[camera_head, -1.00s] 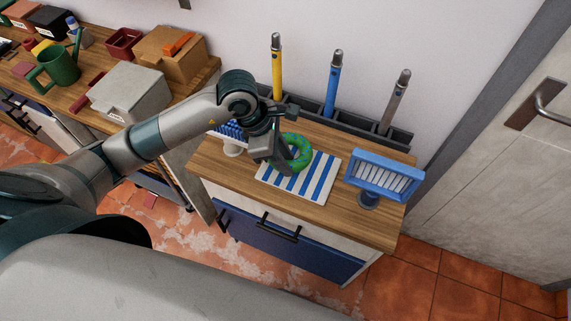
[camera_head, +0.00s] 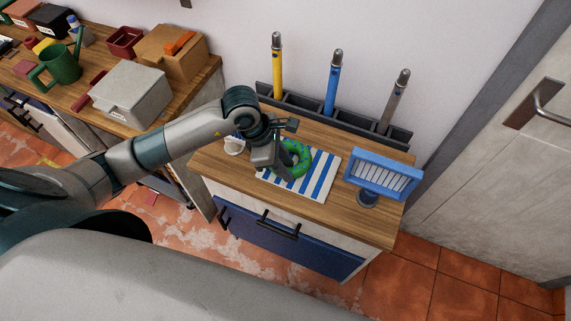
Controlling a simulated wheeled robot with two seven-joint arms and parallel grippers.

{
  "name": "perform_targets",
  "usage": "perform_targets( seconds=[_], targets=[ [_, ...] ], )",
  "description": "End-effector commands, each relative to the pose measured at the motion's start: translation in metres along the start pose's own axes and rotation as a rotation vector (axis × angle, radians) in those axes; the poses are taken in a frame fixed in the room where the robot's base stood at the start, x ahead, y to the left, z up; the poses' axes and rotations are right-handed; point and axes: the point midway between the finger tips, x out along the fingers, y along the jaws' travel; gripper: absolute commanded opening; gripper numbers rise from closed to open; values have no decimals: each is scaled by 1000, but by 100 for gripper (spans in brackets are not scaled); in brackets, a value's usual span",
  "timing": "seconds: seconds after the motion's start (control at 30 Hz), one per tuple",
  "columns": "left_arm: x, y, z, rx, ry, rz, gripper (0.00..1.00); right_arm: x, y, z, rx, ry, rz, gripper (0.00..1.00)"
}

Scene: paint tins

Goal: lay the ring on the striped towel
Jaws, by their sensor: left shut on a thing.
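The green ring (camera_head: 301,161) with small blue marks is over the left half of the blue-and-white striped towel (camera_head: 318,184). The towel lies flat on the wooden top of the cabinet. My left gripper (camera_head: 287,164) reaches in from the left and is shut on the ring's left side, hiding part of it. The ring looks low over the towel; I cannot tell whether it touches the cloth. My right gripper is not in view.
A blue framed rack (camera_head: 383,177) on a round foot stands right of the towel. A dark trough (camera_head: 310,109) with yellow, blue and grey upright tools runs along the wall. A white cup-like thing (camera_head: 234,145) stands at left. The front strip of the top is clear.

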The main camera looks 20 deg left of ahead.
Motion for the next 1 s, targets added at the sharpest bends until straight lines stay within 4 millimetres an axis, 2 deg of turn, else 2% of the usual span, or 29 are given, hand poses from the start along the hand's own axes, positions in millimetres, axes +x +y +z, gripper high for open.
perform_targets(
  seconds=[0.03,0.07,0.13,0.63,0.77,1.0],
  targets=[
    [2,0,-1,0,0,0,0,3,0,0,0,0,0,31],
    [2,0,-1,0,0,0,29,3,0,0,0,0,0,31],
    [1,0,0,0,0,0,46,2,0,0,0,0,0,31],
    [-4,1,0,0,0,2,46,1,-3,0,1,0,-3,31],
    [-18,2,0,1,0,3,46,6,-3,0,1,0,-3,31],
    [-57,1,-1,3,0,5,46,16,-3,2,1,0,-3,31]
  ],
)
